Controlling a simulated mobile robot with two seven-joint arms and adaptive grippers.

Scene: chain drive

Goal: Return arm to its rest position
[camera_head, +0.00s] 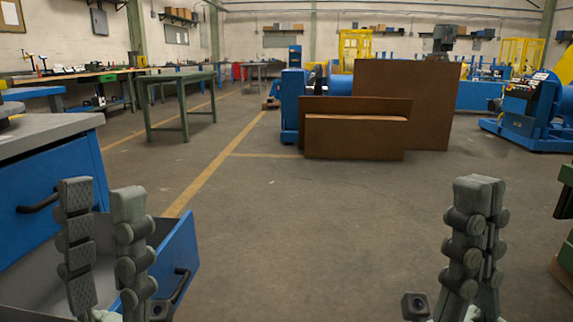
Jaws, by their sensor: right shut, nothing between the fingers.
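My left gripper (103,215) is at the lower left of the head view. Its two grey fingers stand upright with a gap between them, and nothing shows in the gap. It is in front of an open blue drawer, and the fingers hide part of that drawer. My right gripper (478,210) is at the lower right, pointing up. Its fingers are together and hold nothing. Only bare floor lies behind it. The arms below both grippers are mostly out of the frame.
A blue cabinet (60,165) with a grey top stands at the left, its lower drawer (180,262) pulled out. A green table (180,78) and brown panels (355,137) stand further back. A green object (565,200) shows at the right edge. The middle floor is clear.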

